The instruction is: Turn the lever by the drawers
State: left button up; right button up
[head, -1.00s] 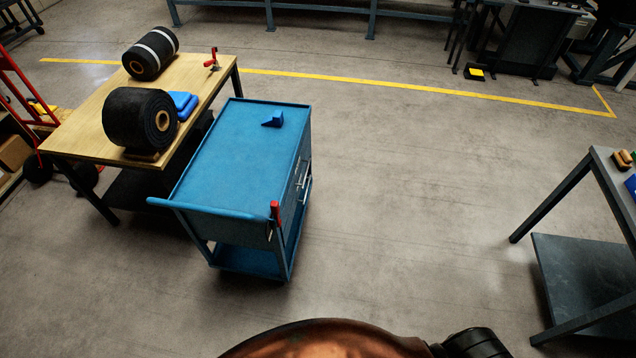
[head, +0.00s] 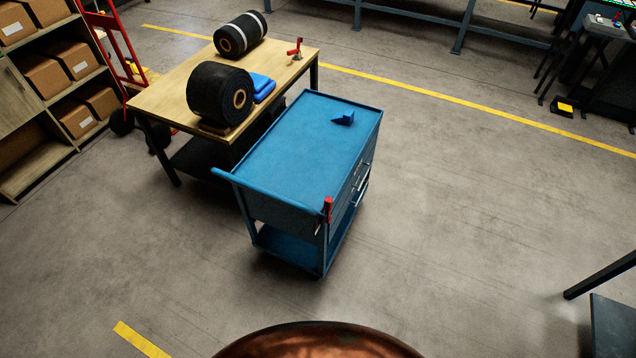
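A blue trolley cart (head: 290,150) stands ahead of me, near the middle of the head view. Its drawers (head: 357,188), with pale handles, are on its right side. A red lever (head: 327,209) sits upright at the cart's near right corner, beside the drawers. Neither of my grippers shows in the view, so nothing of mine is seen touching the lever or the cart.
A wooden table (head: 180,98) with black rolls (head: 221,93), blue cloths (head: 262,87) and a red clamp (head: 296,48) stands behind the cart to the left. A shelf of boxes (head: 44,75) is at far left. Floor in front and right of the cart is clear.

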aim_at(329, 201)
jog(key=u, duration=0.2)
jog(key=k, duration=0.35)
jog(key=z, duration=1.35)
jog(key=i, duration=0.6)
jog(key=u, duration=0.9)
jog(key=i, duration=0.5)
jog(key=u, duration=0.6)
